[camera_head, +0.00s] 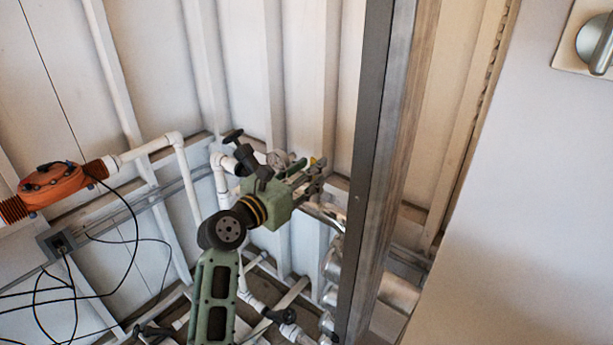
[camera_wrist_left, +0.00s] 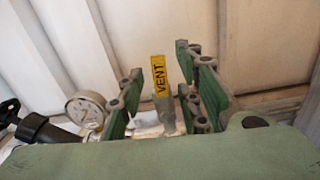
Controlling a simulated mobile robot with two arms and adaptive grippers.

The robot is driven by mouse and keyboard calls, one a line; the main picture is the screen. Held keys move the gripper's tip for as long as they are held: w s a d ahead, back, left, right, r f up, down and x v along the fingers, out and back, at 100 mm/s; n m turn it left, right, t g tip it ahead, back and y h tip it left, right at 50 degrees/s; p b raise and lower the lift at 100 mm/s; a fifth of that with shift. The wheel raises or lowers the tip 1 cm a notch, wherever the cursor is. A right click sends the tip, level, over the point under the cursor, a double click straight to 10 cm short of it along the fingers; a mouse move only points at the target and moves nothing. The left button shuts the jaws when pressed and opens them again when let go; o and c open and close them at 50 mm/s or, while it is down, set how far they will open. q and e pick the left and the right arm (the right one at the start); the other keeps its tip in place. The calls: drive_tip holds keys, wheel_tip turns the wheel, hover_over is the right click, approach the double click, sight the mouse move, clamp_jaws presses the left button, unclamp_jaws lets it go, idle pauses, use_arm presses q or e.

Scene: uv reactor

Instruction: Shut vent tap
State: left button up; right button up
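The vent tap handle (camera_wrist_left: 158,77) is a yellow tag marked VENT. It stands nearly upright in the left wrist view, on a grey metal stem. In the head view only a small yellow patch of the handle (camera_head: 313,161) shows by the fingertips. My left gripper (camera_head: 312,172) is open. In the left wrist view its green fingers (camera_wrist_left: 160,88) stand apart on either side of the handle, with gaps on both sides. The tap's lower body is mostly hidden behind the gripper. My right gripper is not in view.
A round gauge (camera_wrist_left: 86,110) and a black knob (camera_head: 233,136) are left of the gripper. An orange unit (camera_head: 62,185) with white pipes and loose black cables is at left. A tall metal post (camera_head: 375,170) stands close on the right, before a pale panel (camera_head: 530,220).

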use_arm(q)
drive_tip(key=shift+c, duration=0.4)
clamp_jaws()
